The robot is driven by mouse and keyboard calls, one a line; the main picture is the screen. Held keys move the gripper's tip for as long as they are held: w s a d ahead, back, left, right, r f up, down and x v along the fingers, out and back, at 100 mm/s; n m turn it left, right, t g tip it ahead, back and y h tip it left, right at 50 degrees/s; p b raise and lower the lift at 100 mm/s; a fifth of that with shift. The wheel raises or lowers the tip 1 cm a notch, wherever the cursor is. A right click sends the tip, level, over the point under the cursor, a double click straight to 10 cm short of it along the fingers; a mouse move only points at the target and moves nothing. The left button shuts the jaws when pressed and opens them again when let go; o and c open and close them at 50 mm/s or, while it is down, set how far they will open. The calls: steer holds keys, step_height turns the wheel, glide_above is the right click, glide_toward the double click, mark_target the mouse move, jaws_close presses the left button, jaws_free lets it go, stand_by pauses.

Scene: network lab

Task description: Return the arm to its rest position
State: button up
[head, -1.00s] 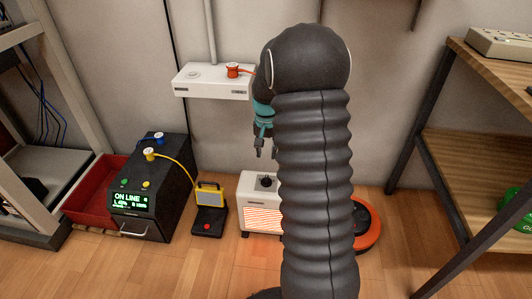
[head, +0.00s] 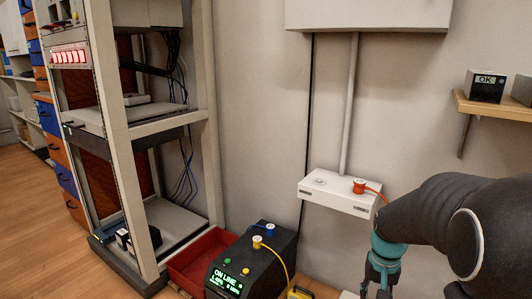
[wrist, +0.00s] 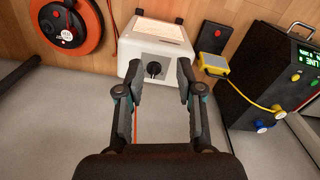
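My arm shows at the right of the head view, in a black ribbed cover with a teal wrist part. My gripper (head: 377,290) points down at the bottom edge of that view, partly cut off. In the wrist view my gripper (wrist: 160,75) has its two fingers well apart with nothing between them. Beyond the fingertips, a white box (wrist: 155,47) with a dark round socket stands on the floor, apart from the fingers.
A white wall box (head: 340,193) with a red plug (head: 359,186) is behind my gripper. A black unit (head: 252,262) reading ON LINE stands beside a red tray (head: 200,262). An open rack (head: 160,125) is at left. An orange cable reel (wrist: 70,27) lies on the floor.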

steer(key=s+a+r+n+t+p, duration=0.2)
steer(key=s+a+r, duration=0.3)
steer(key=s+r, duration=0.3)
steer(key=s+a+r+n+t+p, duration=0.1)
steer(key=s+a+r+t+p, duration=0.2)
steer(key=s+r, duration=0.6)
step_height(320, 180, up, 2)
steer(key=a+p, duration=0.1)
steer(key=a, duration=0.1)
steer(key=shift+a+r+n+t, duration=0.2)
steer(key=shift+a+n+t, duration=0.1)
steer(key=shift+n, duration=0.1)
